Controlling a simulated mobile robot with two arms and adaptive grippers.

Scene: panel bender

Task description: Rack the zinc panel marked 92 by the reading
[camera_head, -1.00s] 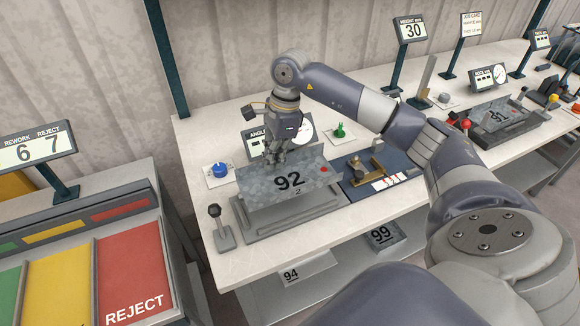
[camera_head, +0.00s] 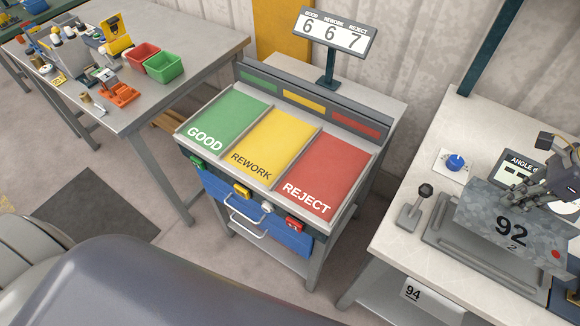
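The zinc panel marked 92 (camera_head: 485,220) is a grey mottled sheet with a red dot, at the right edge. It sits at or just above a grey gauge base (camera_head: 455,258); I cannot tell whether they touch. My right gripper (camera_head: 550,192) is at the panel's upper edge, fingers over it; whether they are closed on it is unclear. The angle display (camera_head: 512,172) is mostly hidden behind the gripper, so no reading shows. The rack has green GOOD (camera_head: 228,118), yellow REWORK (camera_head: 265,145) and red REJECT (camera_head: 325,172) bays. My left gripper is out of view.
A sign (camera_head: 335,32) above the bays reads GOOD 6, REWORK 6, REJECT 7. A lever (camera_head: 413,210) and blue knob (camera_head: 455,162) stand left of the panel. A floor gap separates the rack from the white bench (camera_head: 400,245). Another workbench (camera_head: 200,40) stands at left.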

